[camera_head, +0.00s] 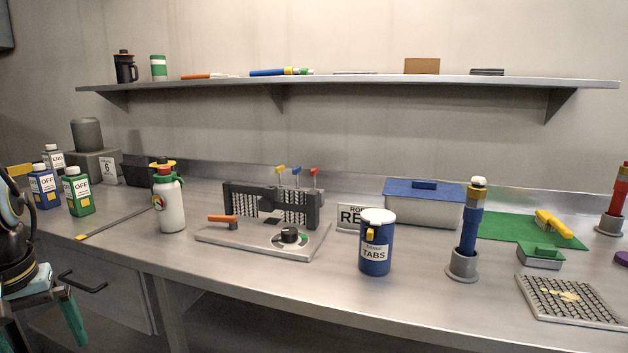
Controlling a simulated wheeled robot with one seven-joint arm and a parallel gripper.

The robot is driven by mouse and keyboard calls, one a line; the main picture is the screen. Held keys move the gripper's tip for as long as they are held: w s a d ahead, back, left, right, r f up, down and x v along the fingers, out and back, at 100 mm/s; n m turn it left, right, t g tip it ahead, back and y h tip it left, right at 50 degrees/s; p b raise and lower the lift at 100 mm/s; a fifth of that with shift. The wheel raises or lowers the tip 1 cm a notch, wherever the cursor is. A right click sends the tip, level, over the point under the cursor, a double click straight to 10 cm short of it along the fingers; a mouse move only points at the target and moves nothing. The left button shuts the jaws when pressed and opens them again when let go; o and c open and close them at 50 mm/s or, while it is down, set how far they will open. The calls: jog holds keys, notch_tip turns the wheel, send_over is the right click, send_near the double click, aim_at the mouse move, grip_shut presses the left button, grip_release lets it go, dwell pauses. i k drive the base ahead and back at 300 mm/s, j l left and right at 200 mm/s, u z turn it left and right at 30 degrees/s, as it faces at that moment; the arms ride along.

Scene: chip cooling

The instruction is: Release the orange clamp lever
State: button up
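The orange clamp lever (222,218) lies roughly level at the left front of a grey metal fixture. The fixture's base plate (210,236) sits on the bench. A dark finned block (272,206) stands at the back of the plate, and a black knob (290,235) is on its right part. My gripper (58,310) is at the lower left edge of the view, below and well left of the lever, apart from it. Its teal fingers show only in part, and I cannot tell whether they are open.
A white spray bottle (170,205) stands close left of the fixture. A blue tabs jar (376,245) stands to its right. Blue and green bottles (78,192) stand at the far left. A shelf (350,80) runs above. The bench front (290,290) is clear.

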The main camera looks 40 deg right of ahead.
aim_at(232, 220)
jog(key=i+l+u, duration=0.1)
jog(key=i+l, duration=0.65)
jog(key=i, duration=0.1)
